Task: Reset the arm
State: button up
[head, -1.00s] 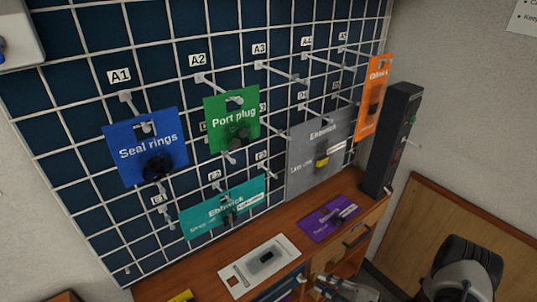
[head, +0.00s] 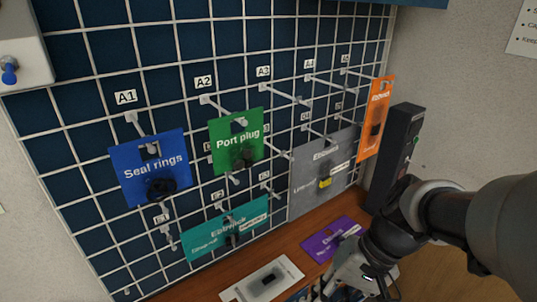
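My arm (head: 440,215) reaches in from the right edge of the head view. Its end points down and left, over the front edge of the wooden bench. My gripper (head: 358,284) shows only in part at the bottom edge, and its fingertips are cut off. I cannot tell whether it is open or holds anything. It is close to the purple card (head: 322,243) lying on the bench top, on its front-right side in the picture.
A wire grid panel bears hanging cards: blue "Seal rings" (head: 140,165), green "Port plug" (head: 228,142), teal (head: 205,240), grey (head: 305,190) and orange (head: 371,140). A white card (head: 240,290) lies on the bench (head: 290,246). A dark upright box (head: 395,150) stands right of the panel.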

jog(key=s+d+r+n+t+h, duration=0.2)
jog(key=s+d+r+t+h, duration=0.1)
jog(key=s+r+t+h, duration=0.2)
jog(key=shift+s+d+r, duration=0.35)
jog(key=shift+s+r, duration=0.1)
jog(key=shift+s, duration=0.55)
